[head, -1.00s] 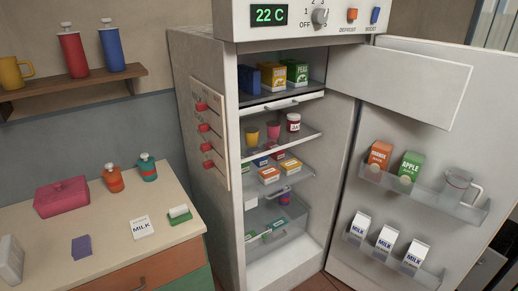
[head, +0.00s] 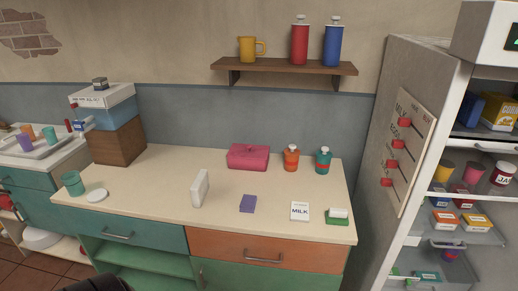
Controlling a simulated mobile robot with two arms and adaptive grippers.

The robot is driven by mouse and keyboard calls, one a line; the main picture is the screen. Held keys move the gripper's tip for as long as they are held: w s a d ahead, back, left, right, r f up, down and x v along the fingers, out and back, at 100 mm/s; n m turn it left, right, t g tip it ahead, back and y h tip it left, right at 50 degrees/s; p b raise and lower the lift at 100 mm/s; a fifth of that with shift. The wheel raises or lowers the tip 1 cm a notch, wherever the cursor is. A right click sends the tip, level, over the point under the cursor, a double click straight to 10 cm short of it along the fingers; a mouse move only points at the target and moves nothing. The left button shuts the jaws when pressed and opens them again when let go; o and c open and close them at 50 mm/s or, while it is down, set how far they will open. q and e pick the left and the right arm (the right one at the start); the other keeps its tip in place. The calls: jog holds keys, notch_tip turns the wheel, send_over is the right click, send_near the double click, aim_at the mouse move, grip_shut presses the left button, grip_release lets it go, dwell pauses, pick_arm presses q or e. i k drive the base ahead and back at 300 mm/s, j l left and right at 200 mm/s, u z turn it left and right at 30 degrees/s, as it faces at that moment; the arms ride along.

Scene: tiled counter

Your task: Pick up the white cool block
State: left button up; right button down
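The white block (head: 200,188) stands upright on its narrow edge on the cream countertop (head: 150,190), near the middle of the counter in the head view. It is a thin slab with rounded corners, and nothing touches it. No gripper fingers show. A dark shape at the bottom left edge is cut off by the frame, and I cannot tell which part it is.
Around the block are a pink box (head: 248,157), a purple block (head: 247,204), a milk card (head: 299,211) and a green-and-white block (head: 337,216). A teal cup (head: 73,184) and wooden box (head: 118,142) stand left. The open fridge (head: 420,120) is right.

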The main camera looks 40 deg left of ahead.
aim_at(199, 189)
jog(key=u, duration=1.85)
jog(key=j+u, duration=0.1)
jog(key=j, duration=0.4)
jog(key=i+j+u, duration=0.1)
jog(key=j, duration=0.45)
jog(key=i, duration=0.05)
